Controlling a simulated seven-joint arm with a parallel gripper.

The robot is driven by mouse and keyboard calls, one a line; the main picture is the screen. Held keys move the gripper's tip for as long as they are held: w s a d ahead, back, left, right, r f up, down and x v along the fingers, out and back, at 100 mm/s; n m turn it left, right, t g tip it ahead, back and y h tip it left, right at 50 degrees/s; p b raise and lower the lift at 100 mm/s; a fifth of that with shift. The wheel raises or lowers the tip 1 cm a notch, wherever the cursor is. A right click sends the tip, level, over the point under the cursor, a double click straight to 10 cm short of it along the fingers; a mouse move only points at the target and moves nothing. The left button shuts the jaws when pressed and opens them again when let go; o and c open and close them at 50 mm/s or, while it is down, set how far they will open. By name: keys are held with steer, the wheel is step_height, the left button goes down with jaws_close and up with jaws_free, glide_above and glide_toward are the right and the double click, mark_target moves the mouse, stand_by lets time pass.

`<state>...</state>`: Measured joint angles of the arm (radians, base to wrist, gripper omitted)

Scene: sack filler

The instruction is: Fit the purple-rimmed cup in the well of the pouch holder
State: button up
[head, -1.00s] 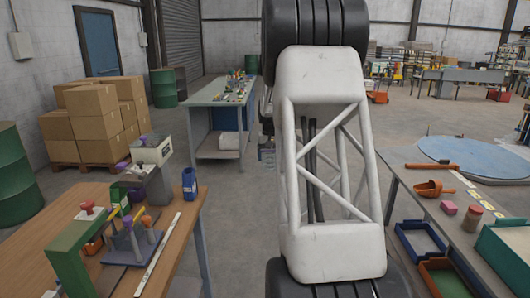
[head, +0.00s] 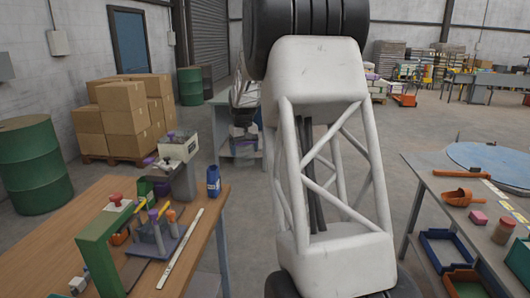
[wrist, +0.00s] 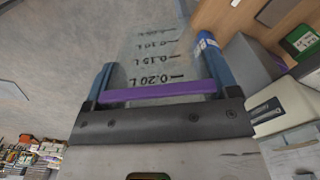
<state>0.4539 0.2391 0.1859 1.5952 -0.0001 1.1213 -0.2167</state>
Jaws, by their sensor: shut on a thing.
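In the wrist view, my gripper (wrist: 157,72) has its two blue fingers shut on a clear cup (wrist: 155,62) with a purple rim (wrist: 158,94) and a printed scale. The cup is between the fingers, with its rim toward the gripper's palm. In the head view, my gripper (head: 243,95) is partly hidden behind my arm, in the air beyond the wooden bench. The cup is too unclear there to make out. I cannot tell for sure which thing is the pouch holder. A grey machine (head: 178,165) stands at the bench's far end.
The wooden bench (head: 190,265) at left bears a green frame (head: 105,240), a stand of rods with coloured tops (head: 155,243) and a blue can (head: 213,182). A grey table (head: 425,180) at right bears trays and an orange scoop (head: 457,197). Open floor lies between.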

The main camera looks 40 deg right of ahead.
steer(key=w+a+r+n, duration=0.2)
steer(key=a+n, duration=0.1)
steer(key=a, duration=0.7)
steer(key=w+a+r+n, duration=0.2)
steer(key=a, duration=0.9)
steer(key=w+a+r+n, duration=0.2)
steer(key=a+n, duration=0.1)
steer(key=a, duration=0.7)
steer(key=s+a+f+n, duration=0.2)
steer(key=a+f, duration=0.4)
steer(key=f, duration=0.8)
steer(key=shift+n, duration=0.9)
steer(key=shift+s+a+f, duration=0.1)
steer(key=shift+f, duration=0.05)
steer(key=shift+f, duration=2.2)
steer(key=shift+f, duration=2.6)
